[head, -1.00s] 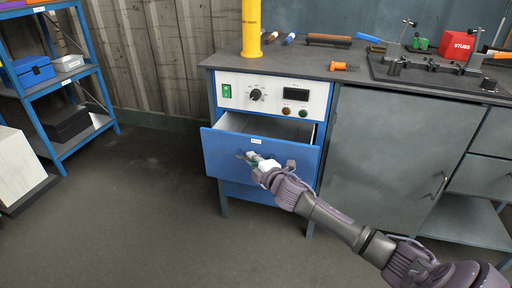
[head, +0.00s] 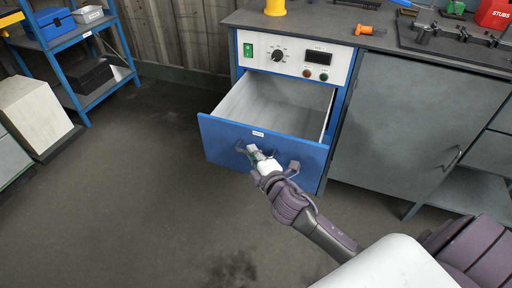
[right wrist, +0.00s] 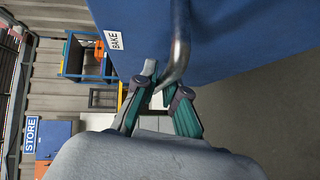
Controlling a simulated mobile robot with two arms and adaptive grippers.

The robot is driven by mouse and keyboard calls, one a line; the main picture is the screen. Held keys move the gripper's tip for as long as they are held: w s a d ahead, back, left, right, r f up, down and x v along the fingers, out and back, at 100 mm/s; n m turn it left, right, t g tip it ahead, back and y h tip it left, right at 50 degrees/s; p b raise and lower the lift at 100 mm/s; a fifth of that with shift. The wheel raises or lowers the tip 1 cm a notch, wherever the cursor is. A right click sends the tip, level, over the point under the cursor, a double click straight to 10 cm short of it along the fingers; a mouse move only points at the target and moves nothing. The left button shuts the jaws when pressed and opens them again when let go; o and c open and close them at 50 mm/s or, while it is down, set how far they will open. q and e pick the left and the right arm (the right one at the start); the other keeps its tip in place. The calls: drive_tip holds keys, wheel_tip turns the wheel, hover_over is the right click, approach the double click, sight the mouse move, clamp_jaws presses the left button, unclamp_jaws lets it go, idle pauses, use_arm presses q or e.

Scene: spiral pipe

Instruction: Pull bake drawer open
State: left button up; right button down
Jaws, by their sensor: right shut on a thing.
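The blue bake drawer (head: 225,138) stands well out of the cabinet in the head view, and its pale, empty-looking inside shows. Its front also fills the upper part of the right wrist view (right wrist: 240,35), with a white BAKE label (right wrist: 114,40). My right gripper (head: 249,150) is at the drawer front. In the right wrist view, its fingers (right wrist: 160,92) are shut on the metal bar handle (right wrist: 179,45). The handle is mostly hidden by the gripper in the head view. My left gripper is in neither view.
A control panel (head: 292,60) with a knob and display sits above the drawer. A grey cabinet door (head: 410,130) is to the right. Blue shelving (head: 118,40) stands at the left. The floor (head: 130,190) before the drawer is clear.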

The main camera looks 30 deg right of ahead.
drive_tip(key=c, duration=1.2)
unclamp_jaws()
drive_tip(key=s, duration=0.4)
drive_tip(key=s+r, duration=0.1)
drive_tip(key=s, duration=0.7)
drive_tip(key=shift+a+r, duration=0.3)
drive_tip(key=shift+a, duration=0.1)
